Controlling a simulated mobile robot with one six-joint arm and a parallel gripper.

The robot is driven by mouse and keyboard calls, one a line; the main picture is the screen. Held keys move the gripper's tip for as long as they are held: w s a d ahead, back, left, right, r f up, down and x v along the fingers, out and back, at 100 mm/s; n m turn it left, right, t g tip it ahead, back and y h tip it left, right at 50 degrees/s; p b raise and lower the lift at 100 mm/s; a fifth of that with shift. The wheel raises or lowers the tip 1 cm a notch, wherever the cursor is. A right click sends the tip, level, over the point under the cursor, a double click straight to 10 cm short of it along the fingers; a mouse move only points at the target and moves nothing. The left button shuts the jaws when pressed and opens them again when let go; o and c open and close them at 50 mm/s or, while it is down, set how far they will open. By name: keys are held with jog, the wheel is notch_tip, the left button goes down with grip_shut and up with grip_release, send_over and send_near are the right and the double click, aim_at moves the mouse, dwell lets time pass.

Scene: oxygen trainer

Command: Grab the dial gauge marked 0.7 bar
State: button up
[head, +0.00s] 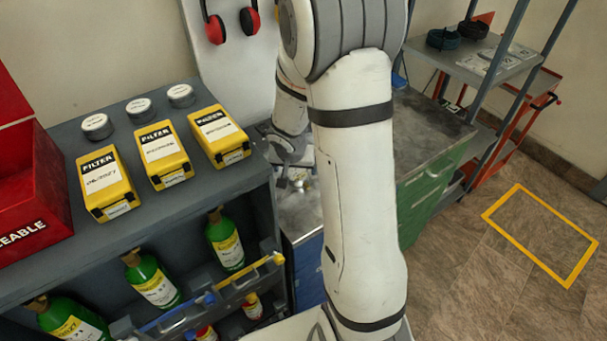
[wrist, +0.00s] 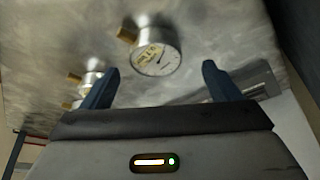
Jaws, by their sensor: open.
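A round dial gauge (wrist: 157,60) with a white face and a brass fitting shows in the wrist view, on a grey metal surface. Its face carries yellowish lettering that I cannot read surely, so I cannot tell whether it says 0.7 bar. Two more gauges (wrist: 91,80) with brass fittings stand to its left, partly behind my left finger. My gripper (wrist: 160,68) is open with nothing held. The near gauge appears between its two blue fingers in the picture, a little beyond the tips. In the head view my gripper is small and mostly behind my arm.
A grey shelf unit (head: 45,285) on the left carries several yellow filter boxes (head: 160,155), round tins (head: 140,108) and a red box (head: 30,190). Green bottles (head: 152,282) stand below. A green workbench (head: 425,198) is right of my arm. The floor by the yellow outline (head: 530,262) is clear.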

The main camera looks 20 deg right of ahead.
aim_at(297, 173)
jog(key=x, duration=0.3)
jog(key=shift+d+f+b, duration=0.15)
jog(key=shift+b, duration=0.25)
jog(key=c, duration=1.2)
